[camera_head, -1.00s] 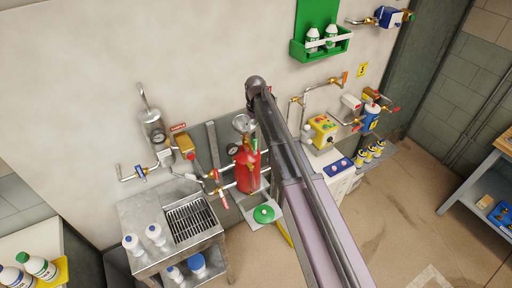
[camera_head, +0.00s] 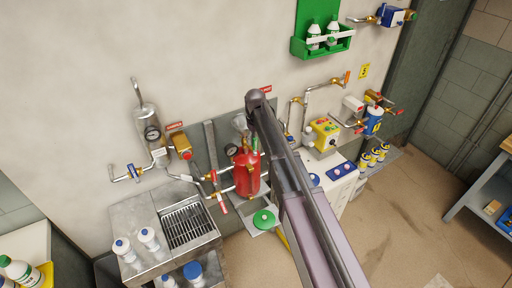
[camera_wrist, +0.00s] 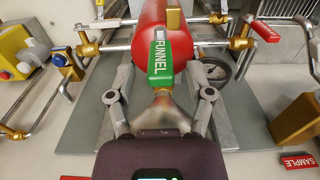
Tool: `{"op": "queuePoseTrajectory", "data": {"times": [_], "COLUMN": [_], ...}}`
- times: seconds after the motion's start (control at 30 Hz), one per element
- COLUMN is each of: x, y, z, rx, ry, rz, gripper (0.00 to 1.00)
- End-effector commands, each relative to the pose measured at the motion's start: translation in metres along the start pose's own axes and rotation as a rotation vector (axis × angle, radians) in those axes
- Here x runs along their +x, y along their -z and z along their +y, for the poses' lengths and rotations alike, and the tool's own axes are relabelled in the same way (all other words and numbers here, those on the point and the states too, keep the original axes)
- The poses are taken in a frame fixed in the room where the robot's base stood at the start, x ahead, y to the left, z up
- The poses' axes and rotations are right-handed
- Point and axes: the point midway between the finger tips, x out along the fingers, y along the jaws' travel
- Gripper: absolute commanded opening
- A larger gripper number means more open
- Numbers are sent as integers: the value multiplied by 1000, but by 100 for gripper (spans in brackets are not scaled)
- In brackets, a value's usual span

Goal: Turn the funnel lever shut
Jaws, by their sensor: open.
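The funnel lever (camera_wrist: 160,64) is a green handle with a white FUNNEL label, in the middle of the wrist view, in front of a red cylinder (camera_wrist: 183,20). My gripper (camera_wrist: 161,78) is open, with one grey finger on each side of the lever and visible gaps on both sides. A metal cone, apparently the funnel (camera_wrist: 163,108), shows below the lever between the fingers. In the head view the red cylinder (camera_head: 247,174) stands left of my arm. My gripper is hidden behind the arm there.
A gauge (camera_wrist: 217,69) sits close to the right finger. A brass block (camera_wrist: 293,118) is at lower right, a yellow box (camera_wrist: 20,52) at upper left.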

Motion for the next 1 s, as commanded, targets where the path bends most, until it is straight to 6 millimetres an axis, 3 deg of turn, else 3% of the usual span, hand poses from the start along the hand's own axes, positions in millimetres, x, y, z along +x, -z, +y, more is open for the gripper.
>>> {"op": "queuePoseTrajectory", "data": {"times": [0.3,0.77,0.87,1.0], "x": [20,22,22,22], "y": [0,0,0,0], "z": [0,0,0,0], "rx": [0,0,0,0], "ry": [0,0,0,0], "rz": [0,0,0,0], "gripper": [67,67,43,2]}}
